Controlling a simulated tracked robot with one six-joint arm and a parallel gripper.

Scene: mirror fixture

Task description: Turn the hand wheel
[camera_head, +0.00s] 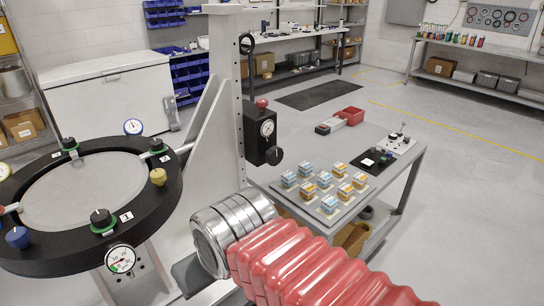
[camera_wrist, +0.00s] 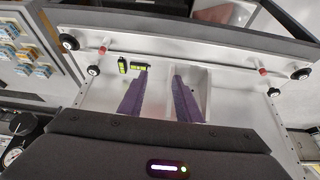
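I cannot tell for certain which part is the hand wheel; no spoked wheel stands out. A black box (camera_head: 257,142) with a gauge on the upright post carries a dark round knob (camera_head: 275,156) low on its right side. A large black ring (camera_head: 40,255) at the left carries several knobs, among them a yellow one (camera_head: 158,177) and a blue one (camera_head: 17,237). My gripper (camera_wrist: 161,75) shows in the wrist view as two purple fingers, apart with nothing between them, over a white panel (camera_wrist: 105,88). My gripper cannot be made out in the head view.
A grey cart (camera_head: 315,220) carries several blue, white and orange blocks (camera_head: 331,204). The white panel has black knobs (camera_wrist: 69,41) and two green-and-black pieces (camera_wrist: 140,66). Open floor lies at the right.

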